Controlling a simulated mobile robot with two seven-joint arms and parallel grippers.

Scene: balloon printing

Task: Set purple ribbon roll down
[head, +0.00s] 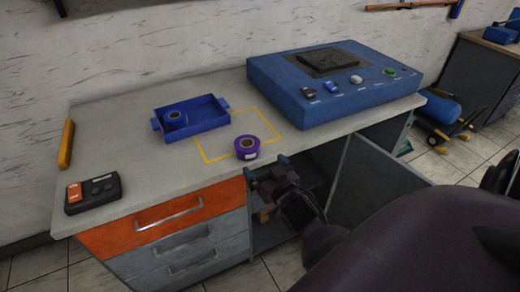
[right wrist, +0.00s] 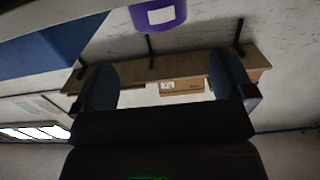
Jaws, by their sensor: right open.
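The purple ribbon roll (head: 246,148) lies flat on the countertop, at the front edge of the yellow outlined square (head: 205,155). It also shows at the top of the right wrist view (right wrist: 158,15), with a white label on its side. My right gripper (head: 268,168) is just in front of the counter edge, close to the roll and apart from it. In the right wrist view its two fingers (right wrist: 162,85) are spread with nothing between them. My left gripper is not in view.
A blue machine (head: 300,112) stands at the back right. A black box (head: 92,194) sits front left. A cabinet door (head: 375,175) stands open below the counter.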

